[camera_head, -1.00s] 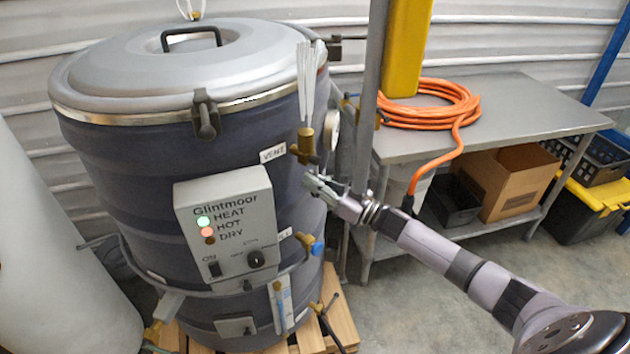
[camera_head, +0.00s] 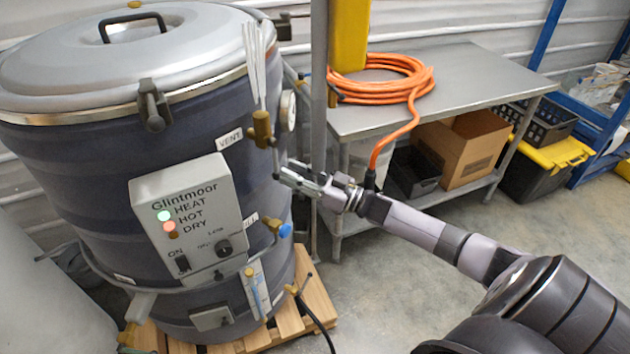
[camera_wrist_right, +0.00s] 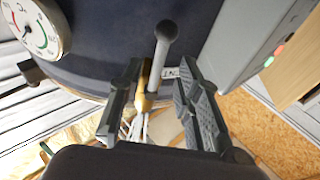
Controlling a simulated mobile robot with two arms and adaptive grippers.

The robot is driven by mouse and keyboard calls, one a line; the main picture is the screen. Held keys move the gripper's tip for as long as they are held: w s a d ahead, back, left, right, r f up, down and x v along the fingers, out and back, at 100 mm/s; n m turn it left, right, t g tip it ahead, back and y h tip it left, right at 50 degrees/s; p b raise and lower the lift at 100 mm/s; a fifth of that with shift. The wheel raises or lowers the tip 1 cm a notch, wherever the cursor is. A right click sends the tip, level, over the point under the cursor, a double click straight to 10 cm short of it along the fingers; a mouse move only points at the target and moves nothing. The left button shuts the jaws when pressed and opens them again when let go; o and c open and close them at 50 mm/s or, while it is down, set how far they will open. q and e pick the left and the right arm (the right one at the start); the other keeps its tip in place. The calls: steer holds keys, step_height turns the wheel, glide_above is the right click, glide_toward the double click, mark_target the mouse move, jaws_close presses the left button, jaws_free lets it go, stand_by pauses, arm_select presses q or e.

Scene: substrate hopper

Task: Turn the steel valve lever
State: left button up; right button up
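The steel valve lever (camera_head: 275,160) hangs down beside the brass vent valve (camera_head: 261,128) on the dark drum. In the right wrist view the lever is a grey rod with a rounded end (camera_wrist_right: 166,32), beside a brass part (camera_wrist_right: 144,96). My right gripper (camera_head: 289,172) is at the lever's lower end. In the wrist view its two dark fingers (camera_wrist_right: 160,70) stand apart, one on each side of the lever's line, with gaps showing. I cannot tell whether a finger touches it. My left gripper is not in view.
The control box (camera_head: 190,215) shows lit green and red lamps. A round gauge (camera_wrist_right: 35,27) is close to the gripper. A grey post (camera_head: 319,120) stands just behind. A steel table (camera_head: 465,85) carries an orange hose (camera_head: 385,88). Open floor lies at front right.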

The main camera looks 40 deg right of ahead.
steer(key=v, duration=0.6)
steer(key=shift+s, duration=0.25)
steer(key=shift+d+f, duration=0.1)
steer(key=shift+d, duration=0.05)
stand_by(1.4)
